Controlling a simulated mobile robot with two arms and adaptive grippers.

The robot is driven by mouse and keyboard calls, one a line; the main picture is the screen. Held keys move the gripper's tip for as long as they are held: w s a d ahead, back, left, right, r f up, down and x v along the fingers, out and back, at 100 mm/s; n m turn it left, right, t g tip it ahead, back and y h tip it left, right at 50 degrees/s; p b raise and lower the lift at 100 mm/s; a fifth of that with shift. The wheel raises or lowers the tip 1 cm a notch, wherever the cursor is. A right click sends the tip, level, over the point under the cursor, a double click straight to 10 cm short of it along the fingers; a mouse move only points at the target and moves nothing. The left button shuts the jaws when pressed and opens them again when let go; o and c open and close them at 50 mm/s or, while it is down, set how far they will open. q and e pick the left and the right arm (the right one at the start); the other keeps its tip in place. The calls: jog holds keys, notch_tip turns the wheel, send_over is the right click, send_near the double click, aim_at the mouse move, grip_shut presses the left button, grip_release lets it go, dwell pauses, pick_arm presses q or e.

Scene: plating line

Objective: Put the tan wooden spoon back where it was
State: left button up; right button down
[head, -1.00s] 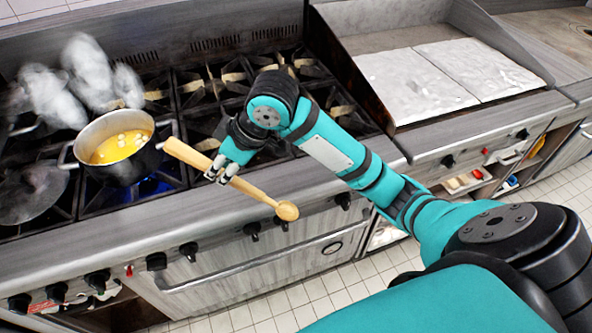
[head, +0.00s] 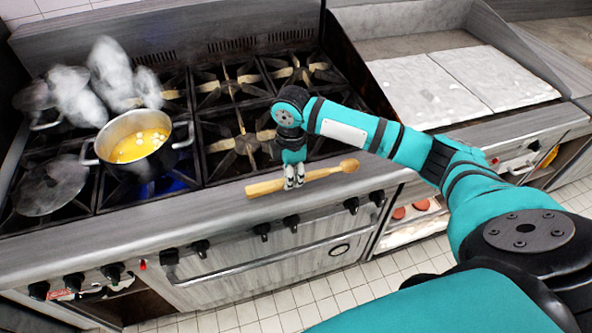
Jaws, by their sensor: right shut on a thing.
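The tan wooden spoon (head: 327,172) is in the head view, at the front ledge of the stove, lying nearly level with its small bowl to the right and its thick handle end to the left. My right gripper (head: 294,184) is shut on the spoon's handle from above. I cannot tell whether the spoon touches the ledge or hangs just above it. My left gripper does not show.
A pot of yellow soup (head: 140,145) steams on a lit burner at the left. A lid (head: 52,186) lies on the burner beside it. Empty grates (head: 228,92) fill the stove's middle. The steel front ledge (head: 130,218) is otherwise clear.

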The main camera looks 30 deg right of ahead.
jog(key=shift+w+d, duration=1)
jog(key=shift+d, duration=0.15)
jog(key=shift+w+d+f+p, duration=0.15)
jog(key=shift+d+f+p, duration=0.15)
jog(key=shift+p, duration=0.1)
notch_tip(320, 180, down, 2)
jog(key=shift+f+p, duration=0.2)
jog(key=shift+p, duration=0.35)
jog(key=shift+f, duration=0.4)
jog(key=shift+a+f, duration=0.1)
jog(key=shift+f, duration=0.05)
jog(key=c, duration=1.1)
grip_release()
notch_tip(320, 180, up, 12)
jog(key=shift+r+b, duration=0.15)
jog(key=shift+b, duration=0.95)
